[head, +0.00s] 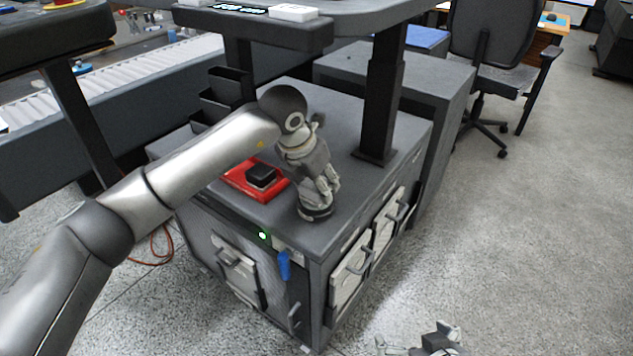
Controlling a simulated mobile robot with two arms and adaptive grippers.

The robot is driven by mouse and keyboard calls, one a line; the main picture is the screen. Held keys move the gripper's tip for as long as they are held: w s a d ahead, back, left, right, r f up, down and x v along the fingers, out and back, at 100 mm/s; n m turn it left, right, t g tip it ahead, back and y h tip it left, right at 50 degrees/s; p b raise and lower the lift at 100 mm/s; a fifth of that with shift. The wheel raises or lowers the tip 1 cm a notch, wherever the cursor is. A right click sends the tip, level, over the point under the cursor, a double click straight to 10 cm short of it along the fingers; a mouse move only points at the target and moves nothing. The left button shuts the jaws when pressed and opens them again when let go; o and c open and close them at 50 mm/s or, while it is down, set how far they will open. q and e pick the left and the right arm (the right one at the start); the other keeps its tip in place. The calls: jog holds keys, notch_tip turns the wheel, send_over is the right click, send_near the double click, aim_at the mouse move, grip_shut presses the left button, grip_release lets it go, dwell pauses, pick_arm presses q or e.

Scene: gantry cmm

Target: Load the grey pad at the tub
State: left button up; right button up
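My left gripper (322,190) points down over the front part of a grey cabinet top (355,185). A small dark round thing (316,213) shows right at its fingertips. I cannot tell whether the fingers grip it or stand over it, or whether it is the tub. A red tray (240,183) with a black block (261,175) on it lies to the left of the gripper. I cannot single out a grey pad with certainty. My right gripper (430,343) shows only in part at the bottom edge, low over the floor, and looks empty.
A dark post (380,105) rises from the cabinet top and carries a raised shelf (255,28). Black bins (222,95) stand behind my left arm. A lower grey cabinet (440,90) and an office chair (490,60) are behind. The floor at right is clear.

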pick_arm(q)
jog(key=shift+f, duration=0.15)
pick_arm(e)
jog(key=shift+w+a+r+t, duration=0.1)
jog(key=shift+w+r+t, duration=0.2)
jog(key=shift+w, duration=0.1)
dwell(0.4)
jog(key=shift+w+r, duration=0.2)
jog(key=shift+w, duration=0.1)
pick_arm(q)
jog(key=shift+f+b, duration=0.3)
jog(key=shift+f, duration=0.05)
pick_arm(e)
jog(key=shift+w+a+r+t, duration=0.35)
jog(key=shift+w+r+t, duration=0.15)
jog(key=shift+w+t, duration=0.1)
dwell(0.6)
dwell(0.4)
